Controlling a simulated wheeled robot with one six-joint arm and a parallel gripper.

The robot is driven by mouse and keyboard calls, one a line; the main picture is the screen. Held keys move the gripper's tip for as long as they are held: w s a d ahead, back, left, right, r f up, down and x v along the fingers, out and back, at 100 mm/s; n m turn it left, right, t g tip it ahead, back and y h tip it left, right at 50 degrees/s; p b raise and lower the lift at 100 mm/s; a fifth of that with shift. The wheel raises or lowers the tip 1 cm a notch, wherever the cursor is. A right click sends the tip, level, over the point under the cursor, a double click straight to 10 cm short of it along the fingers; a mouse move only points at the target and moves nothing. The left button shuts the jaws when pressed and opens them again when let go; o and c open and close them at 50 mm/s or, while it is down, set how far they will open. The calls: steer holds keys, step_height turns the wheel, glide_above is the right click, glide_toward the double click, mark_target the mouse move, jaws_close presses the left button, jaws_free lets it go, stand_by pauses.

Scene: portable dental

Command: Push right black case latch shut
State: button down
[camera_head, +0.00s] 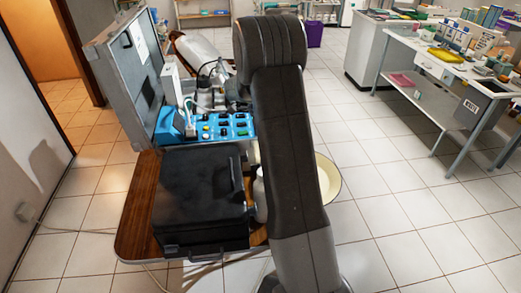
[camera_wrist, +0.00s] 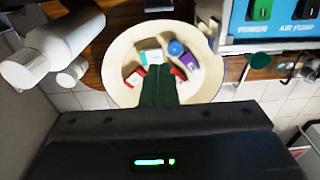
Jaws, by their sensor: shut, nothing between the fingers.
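The case is not recognizable in the wrist view. My gripper (camera_wrist: 159,72) is shut and empty in the wrist view. Its fingertips point toward the cream bowl (camera_wrist: 122,48). In the head view my arm hides much of the area right of the case, and the fingertips cannot be made out.
A blue control panel (camera_head: 222,127) stands behind the case, below a raised grey lid (camera_head: 130,75). A white bottle (camera_wrist: 65,45) stands near the bowl, which holds small bottles and boxes. The wooden table (camera_head: 137,215) has a bare left edge. Tiled floor is open to the right.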

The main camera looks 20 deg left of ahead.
steer(key=r, duration=0.1)
steer(key=a+r, duration=0.1)
steer(key=r, duration=0.2)
steer(key=shift+s+a+r, duration=0.15)
steer(key=shift+s+r, duration=0.1)
steer(key=shift+s, duration=0.1)
